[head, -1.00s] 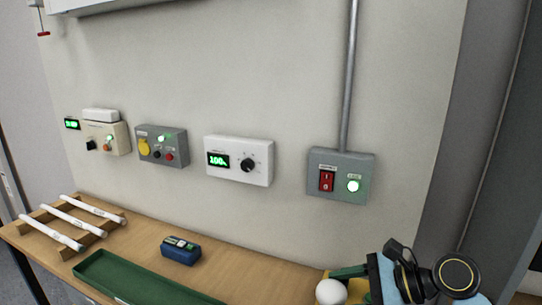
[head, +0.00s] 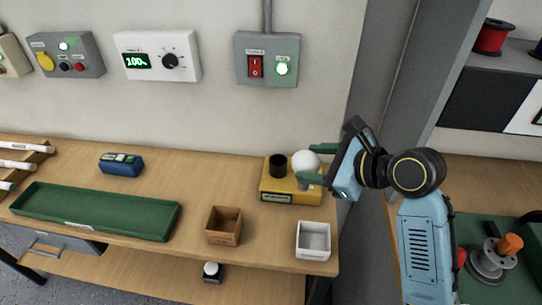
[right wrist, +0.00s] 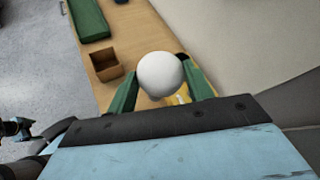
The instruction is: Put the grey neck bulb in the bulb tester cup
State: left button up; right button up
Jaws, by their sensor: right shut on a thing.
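My right gripper (head: 318,164) is shut on a white round bulb (head: 305,161), with one green finger on each side. The bulb also shows between the fingers in the right wrist view (right wrist: 160,74). Its neck is mostly hidden, so its colour is hard to tell. The bulb is above the right part of the yellow bulb tester (head: 290,196), to the right of the black tester cup (head: 278,163), and outside it. The cup looks empty from here, though its inside is dark. My left gripper is not in view.
A brown wooden box (head: 224,226) and a white box (head: 313,240) stand at the table's front edge. A green tray (head: 95,211) and a blue device (head: 121,164) are further left. Another white bulb (head: 211,269) sits on the lower shelf. A wall stands behind the table.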

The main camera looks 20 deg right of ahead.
aim_at(278, 171)
jog(key=k, duration=1)
jog(key=u, duration=1.05)
jog(key=i, duration=1.05)
jog(key=z, duration=0.7)
jog(key=i, duration=0.6)
jog(key=z, duration=0.65)
